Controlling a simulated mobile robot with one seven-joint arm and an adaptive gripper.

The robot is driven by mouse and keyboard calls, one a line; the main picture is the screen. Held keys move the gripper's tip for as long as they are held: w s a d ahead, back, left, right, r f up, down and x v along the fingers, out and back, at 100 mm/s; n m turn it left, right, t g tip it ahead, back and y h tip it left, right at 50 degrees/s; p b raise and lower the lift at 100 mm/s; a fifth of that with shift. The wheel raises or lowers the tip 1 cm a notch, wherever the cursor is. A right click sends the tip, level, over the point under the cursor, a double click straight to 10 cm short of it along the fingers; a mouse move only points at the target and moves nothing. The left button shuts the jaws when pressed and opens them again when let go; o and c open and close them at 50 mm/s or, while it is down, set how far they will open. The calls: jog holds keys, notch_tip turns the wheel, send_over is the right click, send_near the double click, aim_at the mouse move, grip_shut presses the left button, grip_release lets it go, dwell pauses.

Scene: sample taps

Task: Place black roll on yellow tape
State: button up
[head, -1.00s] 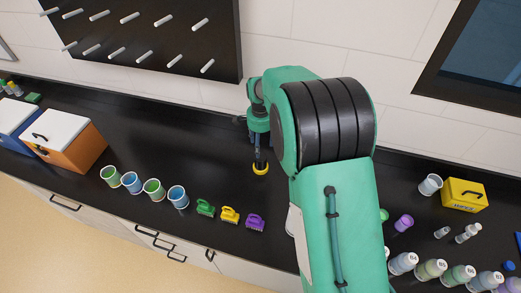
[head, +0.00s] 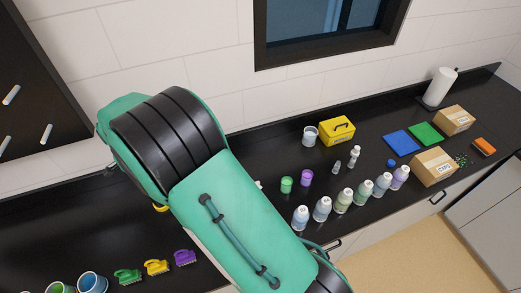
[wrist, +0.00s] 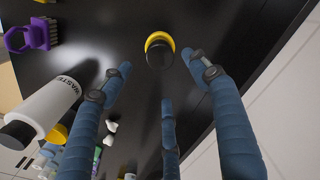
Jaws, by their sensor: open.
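In the wrist view, the black roll (wrist: 158,56) appears to sit on the yellow tape (wrist: 154,36), whose rim shows as a crescent around its upper edge. My gripper (wrist: 160,68) has its blue fingers spread, with clear gaps between the fingertips and the roll. It looks open and empty, just short of the roll. In the head view, only a sliver of the yellow tape (head: 160,208) shows beside my green arm.
A white waste container (wrist: 52,105) and a purple brush (wrist: 38,36) lie left of my fingers in the wrist view. In the head view, cups (head: 92,283) and brushes (head: 157,267) stand front left; bottles (head: 342,201), a yellow box (head: 337,130) and cartons (head: 433,166) stand right.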

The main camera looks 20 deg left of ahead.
jog(key=w+d+r+m+t+y, duration=0.1)
jog(key=w+d+r, duration=1)
jog(key=d+r, duration=0.3)
jog(key=w+d+r, duration=1.1)
jog(key=d+r, duration=0.2)
jog(key=d, duration=0.4)
jog(key=s+d+r+m+t, duration=0.1)
jog(key=d+r, duration=0.3)
jog(key=d, duration=0.7)
jog(key=s+d+r+t, duration=0.15)
jog(key=d+r, duration=0.25)
jog(key=d, duration=0.7)
jog(key=s+d+r+m, duration=0.15)
jog(key=d+r, duration=0.25)
jog(key=d, duration=0.8)
jog(key=s+d+f+t+h, duration=0.1)
jog(key=s+d+f+t, duration=0.1)
jog(key=s+d, duration=1.4)
jog(key=shift+s+d, duration=0.35)
jog(key=shift+d, duration=0.75)
